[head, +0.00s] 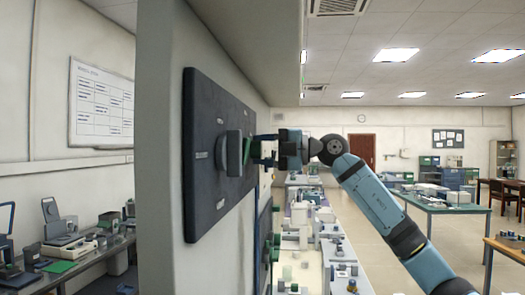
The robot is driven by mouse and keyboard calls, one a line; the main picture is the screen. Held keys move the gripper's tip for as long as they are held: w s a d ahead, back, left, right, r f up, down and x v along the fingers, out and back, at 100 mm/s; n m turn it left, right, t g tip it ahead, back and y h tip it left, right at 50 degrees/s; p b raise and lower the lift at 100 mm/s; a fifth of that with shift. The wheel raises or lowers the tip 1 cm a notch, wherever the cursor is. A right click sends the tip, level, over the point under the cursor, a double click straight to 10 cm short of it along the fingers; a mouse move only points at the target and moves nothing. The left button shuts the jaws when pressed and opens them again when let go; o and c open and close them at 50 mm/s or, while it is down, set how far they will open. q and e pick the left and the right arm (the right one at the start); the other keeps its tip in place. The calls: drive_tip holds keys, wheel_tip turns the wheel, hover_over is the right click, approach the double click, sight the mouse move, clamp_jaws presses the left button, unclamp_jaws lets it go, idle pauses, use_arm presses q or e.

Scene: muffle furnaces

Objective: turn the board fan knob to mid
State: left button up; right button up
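A dark board (206,205) is fixed to a pale wall face left of centre and is seen at a steep angle. A round grey knob (233,153) stands out from it, with a green part at its right side. Small pale labels sit around the knob, too small to read. My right gripper (258,152) reaches in from the right at the knob's height, its fingers at or just beside the green part. The steep angle hides whether the fingers touch or hold it, and their gap is not clear. My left gripper is not in view.
Below and behind the board, more green-handled fittings (273,248) show along the same wall. A long white bench (310,262) with several small items runs beside it. A left bench (85,262) holds lab equipment. Open floor lies right of my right arm.

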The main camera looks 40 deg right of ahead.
drive_tip(key=o, duration=0.4)
drive_tip(key=shift+o, duration=0.2)
drive_tip(key=b+v, duration=0.7)
drive_tip(key=v, duration=0.6)
drive_tip(key=shift+s+d, duration=0.2)
drive_tip(key=shift+s, duration=0.15)
